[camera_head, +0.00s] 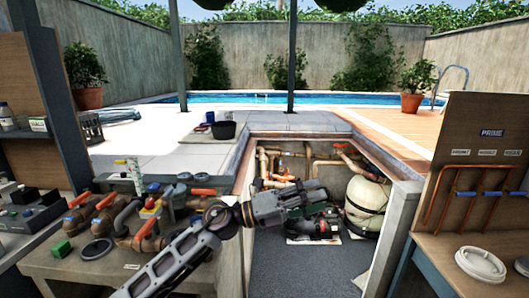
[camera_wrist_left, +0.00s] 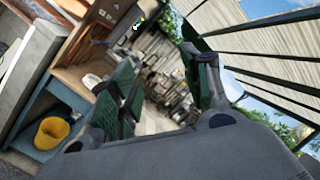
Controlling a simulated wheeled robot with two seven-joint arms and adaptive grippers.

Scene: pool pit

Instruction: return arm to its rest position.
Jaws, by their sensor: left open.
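My left arm (camera_head: 172,262) comes in from the bottom left and reaches over the front of the sunken pit. My left gripper (camera_head: 316,196) is over the pit and points right. In the left wrist view its two green-padded fingers (camera_wrist_left: 160,88) stand wide apart with nothing between them, so it is open and empty. My right arm and gripper are not in view.
A pipe bench (camera_head: 75,270) with valves lies at left, close to my left arm. The pit holds a pump (camera_head: 318,228) and a cream tank (camera_head: 366,205). A yellow bucket (camera_wrist_left: 52,133) shows in the wrist view.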

